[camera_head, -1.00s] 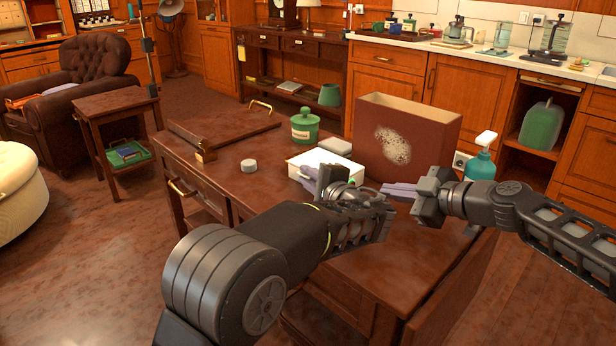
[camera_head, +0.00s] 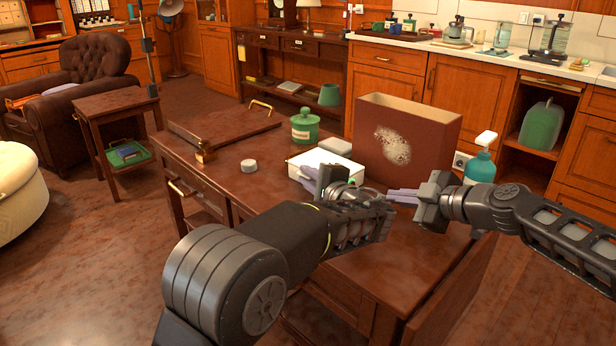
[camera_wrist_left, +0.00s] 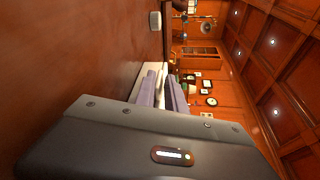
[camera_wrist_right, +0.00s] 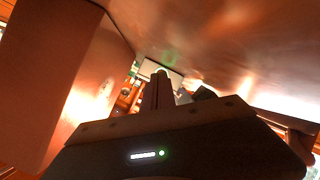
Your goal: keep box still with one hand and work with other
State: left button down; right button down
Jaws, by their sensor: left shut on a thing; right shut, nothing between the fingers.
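A low white box (camera_head: 302,159) with a green spot on its right side sits on the brown wooden table (camera_head: 225,165). My left gripper (camera_head: 308,172) is at the box's near left, shut on it; its arm covers the near side. In the left wrist view the fingers (camera_wrist_left: 165,92) lie against a pale surface. My right gripper (camera_head: 393,195) is shut and empty, to the right of the box and apart from it. In the right wrist view its fingers (camera_wrist_right: 158,92) point toward the green spot (camera_wrist_right: 162,71).
A tall brown open box (camera_head: 430,140) with a pale worn patch stands behind my right gripper. A green jar (camera_head: 305,125), a small white puck (camera_head: 249,165) and a tray with brass handles (camera_head: 225,130) occupy the table's left and back.

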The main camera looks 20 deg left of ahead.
pick_arm(q)
jog(key=shift+f, duration=0.2)
pick_arm(e)
jog(key=d+h, duration=0.1)
jog(key=d, duration=0.1)
jog(key=d+f+n+t+h, duration=0.1)
jog(key=shift+d+f+n+h, duration=0.2)
jog(key=shift+d+n+h, duration=0.1)
jog(key=shift+d+h, duration=0.1)
jog(key=shift+s+a+f+n+t+h, duration=0.15)
jog(key=shift+n+t+h, duration=0.25)
jog(key=shift+n, duration=0.4)
jog(key=a+n, duration=0.3)
jog(key=shift+s+f, duration=0.15)
jog(key=shift+s, duration=0.1)
jog(key=shift+a, duration=0.1)
jog(key=shift+w+a, duration=0.7)
jog(key=shift+a, duration=0.55)
jog(key=shift+w+a, duration=0.75)
jog(key=shift+a, duration=0.55)
jog(key=shift+w+a, duration=0.7)
jog(key=shift+a, duration=0.55)
jog(key=shift+w+a+f, duration=0.1)
jog(key=shift+w+a, duration=0.15)
jog(key=shift+a, duration=0.3)
jog(key=shift+d, duration=0.1)
